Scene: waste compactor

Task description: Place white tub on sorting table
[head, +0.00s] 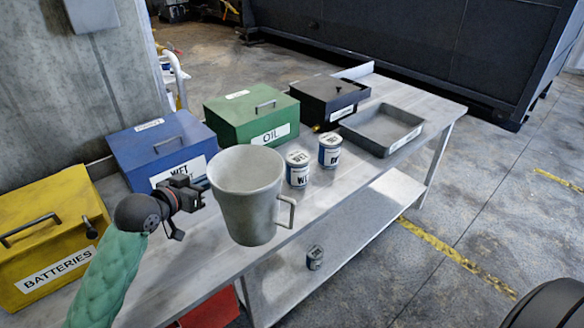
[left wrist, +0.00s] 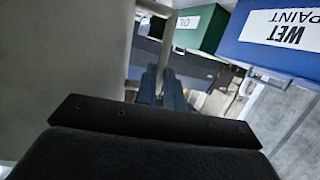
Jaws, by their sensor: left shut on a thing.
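The white tub (head: 246,195) is a tall, tapered, open-topped vessel with a side handle, upright in the middle of the head view. My left gripper (head: 203,186) is at its left side, shut on the tub, with its fingertips partly hidden there. In the left wrist view the tub's pale wall (left wrist: 70,60) fills the left, beside the fingers (left wrist: 162,88). The tub appears in front of the sorting table (head: 330,205), overlapping its near edge; I cannot tell its height above the top. My right gripper is not in view.
On the table stand a yellow batteries box (head: 50,235), blue wet paint box (head: 160,148), green oil box (head: 252,117), black box (head: 328,97) and grey tray (head: 381,129). Two cans (head: 298,169) stand right of the tub. Another can (head: 315,257) is on the lower shelf.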

